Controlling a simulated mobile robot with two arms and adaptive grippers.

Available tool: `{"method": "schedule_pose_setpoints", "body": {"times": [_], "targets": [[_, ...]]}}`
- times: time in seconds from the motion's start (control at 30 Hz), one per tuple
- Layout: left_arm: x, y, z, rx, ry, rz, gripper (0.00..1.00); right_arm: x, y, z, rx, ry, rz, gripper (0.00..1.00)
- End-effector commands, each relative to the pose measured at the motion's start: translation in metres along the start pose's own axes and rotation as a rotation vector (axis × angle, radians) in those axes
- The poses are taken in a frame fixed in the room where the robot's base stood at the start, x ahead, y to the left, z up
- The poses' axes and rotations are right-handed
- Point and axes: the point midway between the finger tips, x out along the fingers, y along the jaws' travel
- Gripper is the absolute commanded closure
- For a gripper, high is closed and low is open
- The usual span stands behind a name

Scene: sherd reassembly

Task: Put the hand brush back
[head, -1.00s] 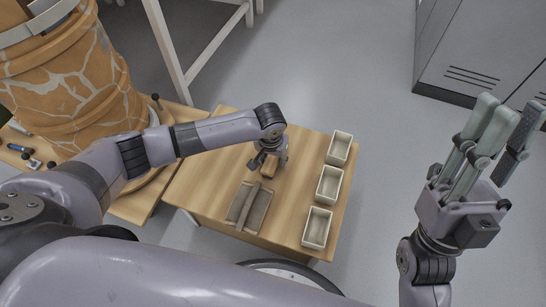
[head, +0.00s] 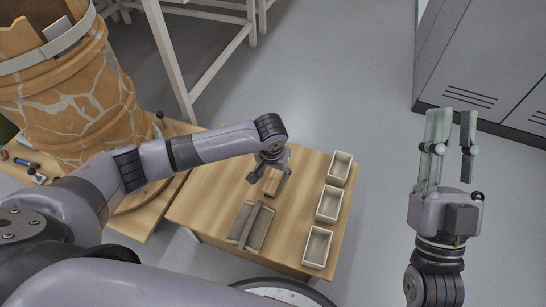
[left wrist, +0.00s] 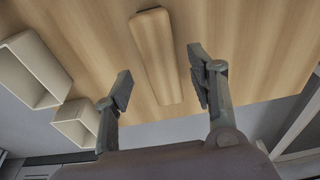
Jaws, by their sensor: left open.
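A light-brown, rounded wooden piece, which looks like the hand brush (head: 273,186), lies on the small wooden table under my left gripper. In the left wrist view the brush (left wrist: 157,55) lies lengthwise between the two finger lines, with bare table on both sides of it. My left gripper (head: 269,174) is open, its fingers apart and not visibly touching the brush; the left wrist view shows both fingers (left wrist: 161,84). Bristles are not visible. My right gripper (head: 452,140) is raised at the right over the floor, fingers apart and empty.
A grey-brown tray (head: 262,232) with a long bar across it lies near the table's front. Three pale bins (head: 340,168) line the table's right edge. A large cracked orange vessel (head: 75,100) stands at left; grey lockers (head: 470,70) stand at back right.

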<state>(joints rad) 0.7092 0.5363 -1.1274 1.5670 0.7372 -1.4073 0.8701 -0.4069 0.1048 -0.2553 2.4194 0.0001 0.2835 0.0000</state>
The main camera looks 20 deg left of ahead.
Motion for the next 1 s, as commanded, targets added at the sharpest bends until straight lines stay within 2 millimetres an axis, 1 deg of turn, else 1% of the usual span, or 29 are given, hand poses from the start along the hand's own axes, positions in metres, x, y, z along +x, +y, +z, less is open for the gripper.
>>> {"method": "schedule_pose_setpoints", "body": {"times": [0.03,0.27,0.5,0.7,0.83,0.87,0.93,0.97,1.0], "targets": [[-0.008,0.000,0.000,0.000,-0.001,0.000,0.48,0.002,0.001,0.008,-0.003,-0.057,0.002,0.75],[-0.033,0.000,0.000,-0.001,0.000,0.001,0.48,-0.007,0.007,0.054,-0.014,-0.318,0.014,0.75],[-0.057,0.000,0.000,-0.001,0.000,0.001,0.48,-0.030,0.014,0.095,-0.022,-0.579,0.028,0.75],[-0.071,0.000,0.000,-0.001,0.000,0.001,0.48,-0.049,0.018,0.115,-0.025,-0.727,0.037,0.75],[-0.074,0.002,0.001,0.003,0.001,0.005,0.48,-0.056,0.019,0.121,-0.026,-0.773,0.040,0.75],[-0.074,0.005,0.002,0.008,0.005,0.015,0.48,-0.057,0.020,0.122,-0.027,-0.779,0.041,0.75],[-0.073,0.022,0.006,0.038,0.028,0.063,0.48,-0.059,0.020,0.123,-0.027,-0.785,0.041,0.75],[-0.073,0.033,0.008,0.056,0.045,0.096,0.48,-0.059,0.020,0.123,-0.027,-0.786,0.041,0.75],[-0.075,0.051,0.012,0.085,0.079,0.151,0.48,-0.059,0.020,0.123,-0.027,-0.786,0.041,0.75]]}}
